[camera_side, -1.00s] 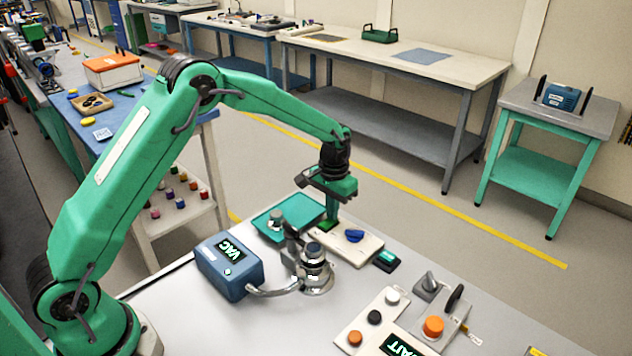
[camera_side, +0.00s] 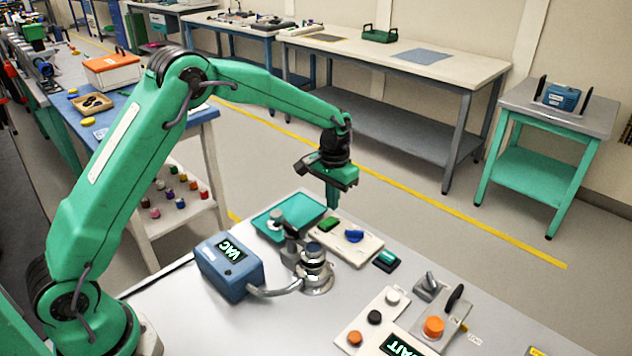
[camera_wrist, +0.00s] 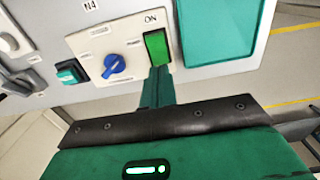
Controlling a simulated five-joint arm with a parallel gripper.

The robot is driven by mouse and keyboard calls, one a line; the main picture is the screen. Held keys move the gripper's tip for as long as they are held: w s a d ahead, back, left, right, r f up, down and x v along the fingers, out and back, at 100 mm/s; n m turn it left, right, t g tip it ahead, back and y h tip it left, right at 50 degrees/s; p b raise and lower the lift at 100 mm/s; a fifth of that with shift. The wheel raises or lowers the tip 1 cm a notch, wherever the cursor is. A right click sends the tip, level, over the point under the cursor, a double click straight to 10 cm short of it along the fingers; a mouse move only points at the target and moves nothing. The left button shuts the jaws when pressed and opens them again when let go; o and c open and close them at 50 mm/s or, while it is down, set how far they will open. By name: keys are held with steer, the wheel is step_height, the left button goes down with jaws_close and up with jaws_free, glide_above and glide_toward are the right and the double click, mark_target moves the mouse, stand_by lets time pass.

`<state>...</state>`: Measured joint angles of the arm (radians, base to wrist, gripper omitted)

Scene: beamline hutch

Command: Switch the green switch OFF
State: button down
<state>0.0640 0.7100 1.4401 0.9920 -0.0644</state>
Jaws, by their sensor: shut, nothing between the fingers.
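The green switch (camera_side: 328,223) is a rocker set in a cream panel (camera_side: 366,246), beside a blue knob (camera_side: 354,236). In the wrist view the green switch (camera_wrist: 157,47) has the word ON printed by its far end, with the blue knob (camera_wrist: 114,66) to its left. My gripper (camera_side: 333,205) is shut and empty, pointing down a little above the switch. In the wrist view my gripper's tip (camera_wrist: 159,72) overlaps the near end of the switch. I cannot tell for sure which way the rocker is tilted.
A teal tray (camera_side: 262,225) lies behind the panel. A blue VAC box (camera_side: 228,268) and a metal fitting (camera_side: 316,268) with a hose stand in front. A dark green-topped block (camera_side: 387,260) sits right of the panel. A button panel (camera_side: 372,318) is nearer the camera.

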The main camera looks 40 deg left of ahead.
mark_target(331, 219)
steer(key=shift+r, duration=1.8)
steer(key=shift+r, duration=0.1)
steer(key=s+a+r+t, duration=0.2)
steer(key=s+r+t, duration=0.1)
steer(key=s+r, duration=1.2)
steer(key=s+a+t, duration=0.1)
steer(key=s+t, duration=0.1)
steer(key=s, duration=1.5)
steer(key=shift+a+f+t, duration=0.25)
steer(key=shift+t, duration=0.05)
